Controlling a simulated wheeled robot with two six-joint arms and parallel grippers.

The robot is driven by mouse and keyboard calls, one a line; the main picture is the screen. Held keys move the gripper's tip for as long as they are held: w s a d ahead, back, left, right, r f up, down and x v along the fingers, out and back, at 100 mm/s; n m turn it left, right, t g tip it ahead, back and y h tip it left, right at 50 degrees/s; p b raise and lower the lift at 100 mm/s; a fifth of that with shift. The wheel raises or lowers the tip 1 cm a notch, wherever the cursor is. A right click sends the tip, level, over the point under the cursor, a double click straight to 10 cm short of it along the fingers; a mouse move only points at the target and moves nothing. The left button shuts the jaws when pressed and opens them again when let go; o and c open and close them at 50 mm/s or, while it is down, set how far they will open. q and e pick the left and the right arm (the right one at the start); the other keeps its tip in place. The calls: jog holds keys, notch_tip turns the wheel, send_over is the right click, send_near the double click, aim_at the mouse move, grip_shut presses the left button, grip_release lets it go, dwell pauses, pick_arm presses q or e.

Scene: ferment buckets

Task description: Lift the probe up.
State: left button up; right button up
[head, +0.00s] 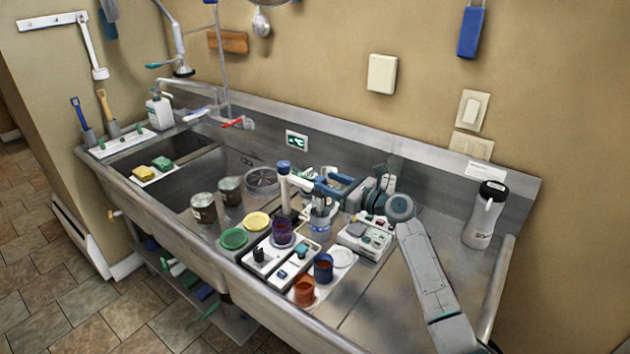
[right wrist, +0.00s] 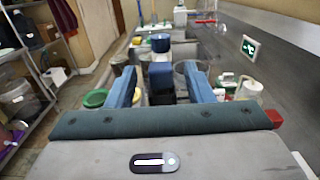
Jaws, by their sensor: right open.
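The probe appears to be the blue-topped piece (head: 320,204) on the small white stand (head: 284,187) in the head view. Its lower end is hidden, so I cannot tell what it reaches into. In the right wrist view its blue head (right wrist: 160,74) lies between the two blue fingers, with gaps on both sides. My right gripper (head: 326,184) is open around or just behind that head; exact depth is hard to tell. My left gripper is not in view.
A grey device (head: 364,240) sits to the right, a white bottle (head: 484,214) further right. Green (head: 234,238) and yellow (head: 257,221) lids lie left.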

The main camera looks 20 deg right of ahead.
aim_at(316, 178)
jog(key=x, duration=0.1)
jog(key=b+x, duration=0.1)
jog(key=x, duration=0.3)
jog(key=shift+f, duration=0.3)
jog(key=shift+w+a+r+b, duration=0.1)
jog(key=shift+w+r+b, duration=0.05)
jog(key=shift+b, duration=0.15)
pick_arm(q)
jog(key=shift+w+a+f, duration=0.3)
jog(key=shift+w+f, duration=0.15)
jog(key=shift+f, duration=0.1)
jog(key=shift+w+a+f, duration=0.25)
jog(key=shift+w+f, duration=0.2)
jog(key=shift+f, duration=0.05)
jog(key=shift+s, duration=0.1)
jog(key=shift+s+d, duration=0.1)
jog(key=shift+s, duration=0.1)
pick_arm(e)
grip_shut()
